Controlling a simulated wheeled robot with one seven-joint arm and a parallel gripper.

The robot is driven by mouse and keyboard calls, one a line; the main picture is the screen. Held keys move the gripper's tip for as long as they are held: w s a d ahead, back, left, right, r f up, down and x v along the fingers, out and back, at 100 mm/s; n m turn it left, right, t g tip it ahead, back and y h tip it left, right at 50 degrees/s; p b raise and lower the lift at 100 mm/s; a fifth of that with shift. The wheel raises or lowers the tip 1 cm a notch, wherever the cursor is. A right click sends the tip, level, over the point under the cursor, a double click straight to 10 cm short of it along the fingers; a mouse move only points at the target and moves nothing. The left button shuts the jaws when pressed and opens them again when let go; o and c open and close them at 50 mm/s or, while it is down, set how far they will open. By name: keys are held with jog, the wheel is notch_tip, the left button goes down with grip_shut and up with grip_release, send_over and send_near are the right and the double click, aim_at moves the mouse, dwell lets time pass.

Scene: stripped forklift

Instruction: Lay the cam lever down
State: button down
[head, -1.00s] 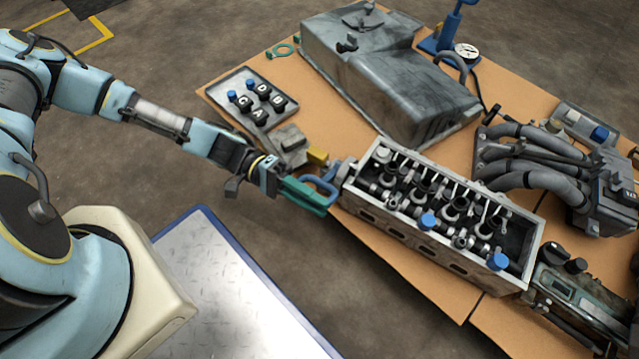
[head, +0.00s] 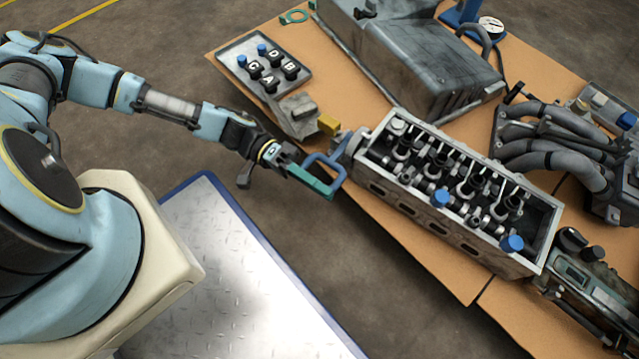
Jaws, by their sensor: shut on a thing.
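The cam lever (head: 318,158) is a blue loop-shaped handle at the near left end of the grey cylinder head (head: 440,235). It sits beside a grey end piece (head: 352,143) on that head. My gripper (head: 314,182), with teal fingers, reaches in from the left and is shut on the lever. The fingers cover the lower part of the loop. The lever sticks out over the bench's near edge, above the floor. Its exact tilt is hard to tell from this view.
My base's metal deck (head: 240,290) lies in front. Open floor lies between deck and bench.

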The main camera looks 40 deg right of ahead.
jog(key=shift+w+d+f, duration=0.1)
jog(key=shift+d, duration=0.05)
jog(key=c, duration=0.8)
grip_release()
jog(key=w+a+p, duration=0.2)
jog(key=w, duration=0.8)
jog(key=shift+w+a, duration=0.15)
jog(key=shift+w, duration=0.1)
